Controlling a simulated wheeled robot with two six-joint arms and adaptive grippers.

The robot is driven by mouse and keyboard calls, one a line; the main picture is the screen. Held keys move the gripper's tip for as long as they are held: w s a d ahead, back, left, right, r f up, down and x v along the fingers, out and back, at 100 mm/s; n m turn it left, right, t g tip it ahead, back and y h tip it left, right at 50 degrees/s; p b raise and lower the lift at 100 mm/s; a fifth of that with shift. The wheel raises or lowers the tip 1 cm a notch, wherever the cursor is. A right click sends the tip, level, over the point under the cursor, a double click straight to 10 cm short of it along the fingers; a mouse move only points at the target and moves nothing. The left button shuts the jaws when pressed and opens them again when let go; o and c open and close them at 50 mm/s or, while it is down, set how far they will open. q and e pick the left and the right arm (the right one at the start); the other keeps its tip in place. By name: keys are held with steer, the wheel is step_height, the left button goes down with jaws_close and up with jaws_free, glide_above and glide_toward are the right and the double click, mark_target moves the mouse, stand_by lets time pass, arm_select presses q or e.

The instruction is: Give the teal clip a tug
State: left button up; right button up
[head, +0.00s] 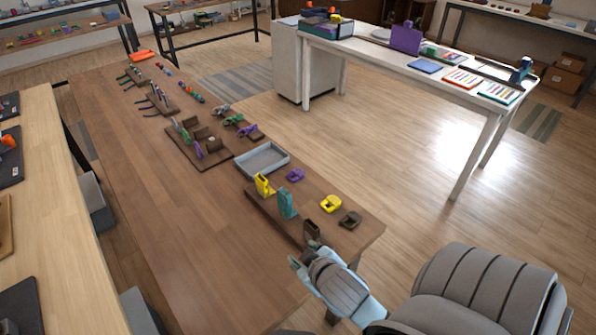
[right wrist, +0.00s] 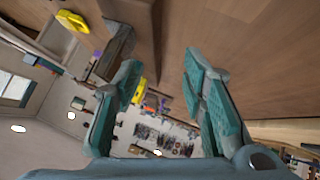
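The teal clip (head: 287,203) stands upright on a dark wooden strip (head: 265,207) near the table's near end, between a yellow clip (head: 263,185) and a dark brown clip (head: 311,232). My right gripper (head: 312,258) is at the near end of that row, close to the brown clip and apart from the teal one. In the right wrist view its two teal-padded fingers (right wrist: 162,65) are spread with nothing held between them. I cannot make out the teal clip in that view; a finger may hide it. My left gripper is not in view.
A yellow ring-shaped piece (head: 331,203), a brown one (head: 350,220) and a purple one (head: 296,175) lie right of the strip. A grey tray (head: 262,159) and a divided wooden holder (head: 196,145) stand farther back. The table's left side is bare.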

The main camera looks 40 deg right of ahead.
steer(key=w+r+n+t, duration=0.3)
steer(key=w+r+t, duration=0.25)
steer(key=r, duration=0.45)
steer(key=w+r+n+t, duration=0.3)
steer(key=w+r+t, duration=0.3)
steer(key=r, duration=0.5)
steer(key=a+r+n+g+y, duration=0.2)
steer(key=a+r+n+y, duration=0.4)
steer(key=n+y, duration=0.4)
steer(key=a+r+n+g+y, duration=0.2)
steer(key=a+r+n+y, duration=0.2)
steer(key=a+n+y, duration=0.65)
steer(key=n+g+h, duration=0.8)
steer(key=g+h, duration=0.4)
steer(key=h, duration=0.5)
glide_toward(285, 192)
steer(key=b+x, duration=0.5)
steer(key=b, duration=0.2)
steer(key=shift+s+a+b, duration=0.15)
steer(key=shift+s+b, duration=0.05)
steer(key=shift+b, duration=0.15)
steer(key=x, duration=0.4)
steer(key=shift+w+f+b, duration=0.2)
steer(key=shift+w+b, duration=0.15)
steer(key=shift+b, duration=0.05)
steer(key=shift+w+f, duration=0.15)
steer(key=shift+f, duration=0.25)
